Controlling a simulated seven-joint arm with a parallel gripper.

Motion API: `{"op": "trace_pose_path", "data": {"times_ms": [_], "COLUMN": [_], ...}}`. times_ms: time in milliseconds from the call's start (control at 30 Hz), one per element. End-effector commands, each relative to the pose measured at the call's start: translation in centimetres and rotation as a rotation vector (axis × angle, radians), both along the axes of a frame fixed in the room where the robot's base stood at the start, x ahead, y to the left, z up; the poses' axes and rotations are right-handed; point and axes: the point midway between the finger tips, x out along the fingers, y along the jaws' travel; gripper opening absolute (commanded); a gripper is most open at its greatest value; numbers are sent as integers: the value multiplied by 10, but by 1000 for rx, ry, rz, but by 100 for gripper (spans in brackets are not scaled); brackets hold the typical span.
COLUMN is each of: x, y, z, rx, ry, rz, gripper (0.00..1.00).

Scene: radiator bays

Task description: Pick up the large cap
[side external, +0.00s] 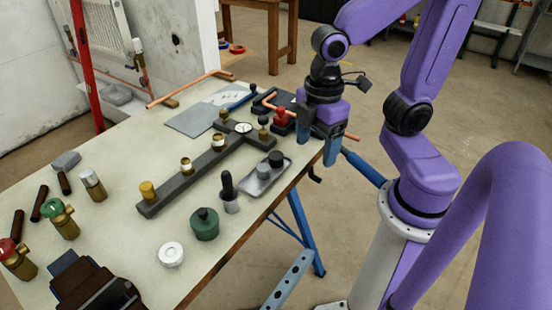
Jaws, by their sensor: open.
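My gripper (317,143) is open and points down, with two blue fingers apart, above the far right edge of the table. I see nothing held between the fingers. A small grey tray (256,192) lies just left of and nearer than my gripper. It holds two dark round cap-like pieces, a grey one (263,170) and a darker one (276,158). Which of them is the large cap I cannot tell for sure. A white ring-shaped piece (171,254) also lies near the front edge.
A dark manifold bar (190,175) with brass fittings crosses the table (120,180). A dark green pot (204,223) and a black-handled tool in a cup (228,190) stand near the tray. A red-topped piece (281,120) and copper pipe lie beside my gripper. Valves stand at left.

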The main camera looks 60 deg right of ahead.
Motion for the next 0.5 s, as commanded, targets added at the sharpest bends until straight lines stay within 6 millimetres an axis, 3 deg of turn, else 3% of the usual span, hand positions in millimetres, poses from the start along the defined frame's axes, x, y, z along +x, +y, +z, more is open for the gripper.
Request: {"op": "trace_pose_path", "data": {"times_ms": [267, 500], "x": [67, 117], "y": [-20, -52], "z": [3, 3], "rx": [-12, -18], "ry": [2, 5], "rz": [125, 239], "gripper": [76, 76]}}
